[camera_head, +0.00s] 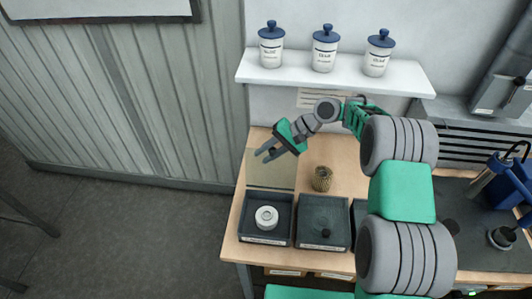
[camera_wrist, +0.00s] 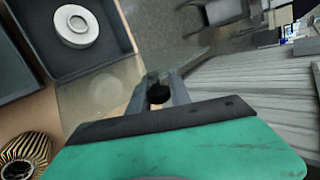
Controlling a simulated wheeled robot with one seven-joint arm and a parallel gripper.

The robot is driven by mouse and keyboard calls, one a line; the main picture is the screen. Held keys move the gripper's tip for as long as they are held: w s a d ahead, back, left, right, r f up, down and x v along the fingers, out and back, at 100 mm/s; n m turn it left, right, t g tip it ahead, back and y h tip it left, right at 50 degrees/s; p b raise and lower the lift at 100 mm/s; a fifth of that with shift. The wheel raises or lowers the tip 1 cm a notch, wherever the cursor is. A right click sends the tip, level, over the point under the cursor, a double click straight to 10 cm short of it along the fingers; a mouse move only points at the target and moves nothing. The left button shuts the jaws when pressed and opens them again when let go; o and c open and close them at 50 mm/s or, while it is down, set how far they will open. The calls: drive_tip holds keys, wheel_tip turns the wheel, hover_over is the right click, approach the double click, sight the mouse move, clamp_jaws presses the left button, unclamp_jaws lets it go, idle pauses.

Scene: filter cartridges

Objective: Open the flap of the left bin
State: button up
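The left bin (camera_head: 244,239) is a dark open box on the left of the bench, with a white round cartridge (camera_head: 266,217) inside. Its smoky see-through flap (camera_head: 278,178) is swung back behind the bin, leaving the bin's top uncovered. The flap (camera_wrist: 97,98) also shows in the wrist view, beside the bin (camera_wrist: 121,37). My gripper (camera_head: 261,156) is at the flap's far edge. In the wrist view a dark round knob (camera_wrist: 158,93) sits between my gripper's fingers (camera_wrist: 160,84), which appear shut on it. The knob is hidden in the head view.
A second bin (camera_head: 323,222) stands just right, its dark flap down with a knob (camera_head: 326,233). A brass-coloured pleated cartridge (camera_head: 322,179) stands behind it. Above, a white shelf (camera_head: 335,78) carries three blue-lidded jars.

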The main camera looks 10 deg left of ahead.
drive_tip(key=o, duration=0.4)
drive_tip(key=v, duration=0.7)
drive_tip(key=shift+d+r+b, duration=0.25)
drive_tip(key=shift+d+b, duration=0.1)
drive_tip(key=shift+b, duration=0.05)
drive_tip(key=shift+r, duration=0.1)
drive_tip(key=s+d+r+t+h+b, duration=0.2)
drive_tip(key=s+d+r+t+h, duration=0.3)
drive_tip(key=r, duration=0.3)
drive_tip(key=s+d+f+h, duration=0.1)
drive_tip(key=s+d, duration=0.3)
drive_tip(key=s, duration=0.1)
drive_tip(key=s+d+f+t+h+b, duration=0.1)
drive_tip(key=s+d, duration=0.3)
drive_tip(key=s, duration=0.2)
drive_tip(key=s+d+f+h, duration=0.1)
drive_tip(key=s+d+h, duration=0.1)
drive_tip(key=s+d, duration=0.3)
drive_tip(key=shift+s+f+n, duration=0.3)
drive_tip(key=shift+f+n, duration=0.1)
